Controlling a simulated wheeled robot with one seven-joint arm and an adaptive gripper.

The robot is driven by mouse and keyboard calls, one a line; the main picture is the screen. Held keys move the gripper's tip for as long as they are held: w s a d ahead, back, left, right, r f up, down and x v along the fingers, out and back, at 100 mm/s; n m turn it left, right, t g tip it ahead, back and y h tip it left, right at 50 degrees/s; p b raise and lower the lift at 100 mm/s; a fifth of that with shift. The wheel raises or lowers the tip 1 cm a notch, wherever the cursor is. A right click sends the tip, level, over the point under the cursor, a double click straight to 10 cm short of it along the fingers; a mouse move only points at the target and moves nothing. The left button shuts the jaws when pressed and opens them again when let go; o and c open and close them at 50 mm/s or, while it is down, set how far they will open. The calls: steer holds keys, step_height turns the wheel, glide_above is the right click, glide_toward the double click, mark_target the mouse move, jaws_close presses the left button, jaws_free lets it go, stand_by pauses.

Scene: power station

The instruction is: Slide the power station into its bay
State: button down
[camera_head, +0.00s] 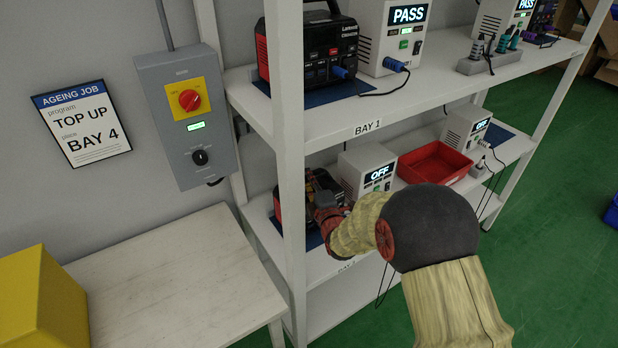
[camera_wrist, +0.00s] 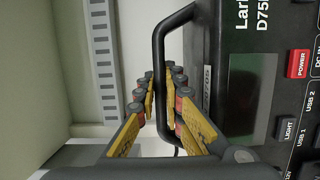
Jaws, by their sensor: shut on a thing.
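The power station (camera_head: 279,208), black with red sides, stands on the left of the lower shelf (camera_head: 262,222), over a dark blue mat (camera_head: 313,240). In the wrist view its dark front panel (camera_wrist: 240,75) fills the right side, with a red POWER button and a LIGHT button. My gripper (camera_wrist: 163,85) is shut on its black carry handle (camera_wrist: 175,22), with yellow finger pads on both sides of the bar. In the head view my gripper (camera_head: 330,212) and arm hide part of the station and of the bay label below.
A white tester reading OFF (camera_head: 368,170) stands right of the station, then a red tray (camera_head: 438,163). A white shelf post (camera_head: 291,150) rises close on the left. The upper shelf (camera_head: 330,128), marked BAY 1, hangs above. A sign (camera_head: 82,123) reads TOP UP, BAY 4.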

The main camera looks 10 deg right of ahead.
steer(key=shift+w+r, duration=0.15)
steer(key=shift+r, duration=0.1)
steer(key=c, duration=2.2)
jaws_free()
steer(key=o, duration=0.4)
steer(key=shift+f, duration=0.35)
